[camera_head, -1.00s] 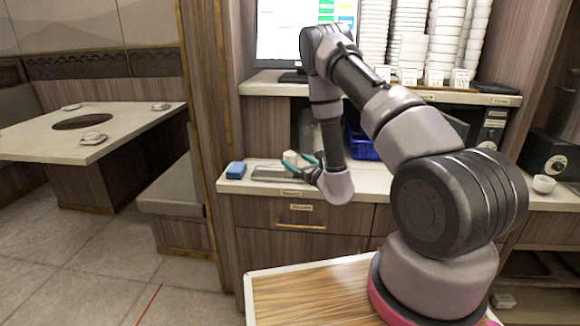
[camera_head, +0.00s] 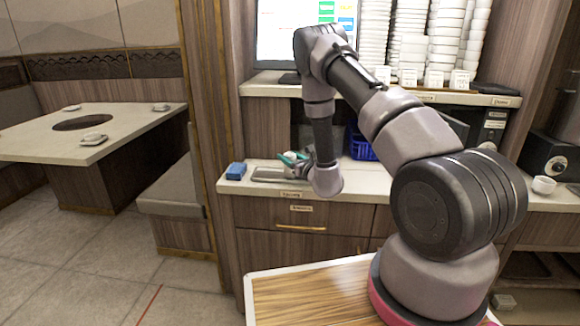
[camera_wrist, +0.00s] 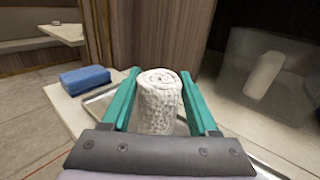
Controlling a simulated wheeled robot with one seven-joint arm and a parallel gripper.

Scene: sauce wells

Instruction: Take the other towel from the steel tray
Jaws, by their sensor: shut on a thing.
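A white rolled towel (camera_wrist: 158,108) stands upright between the teal fingers of my gripper (camera_wrist: 160,74) in the wrist view. The fingers press on it from both sides. In the head view my gripper (camera_head: 291,157) is over the counter, at the right end of the steel tray (camera_head: 266,175). A strip of the tray (camera_wrist: 102,94) shows to the left of the towel in the wrist view. The towel's lower end is hidden behind the gripper's body, so I cannot tell whether it touches the tray.
A blue block-like item (camera_head: 236,171) lies on the counter (camera_head: 355,183) left of the tray; it also shows in the wrist view (camera_wrist: 85,78). A blue basket (camera_head: 361,143) stands behind my arm. A wood panel rises close to the counter's left end.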

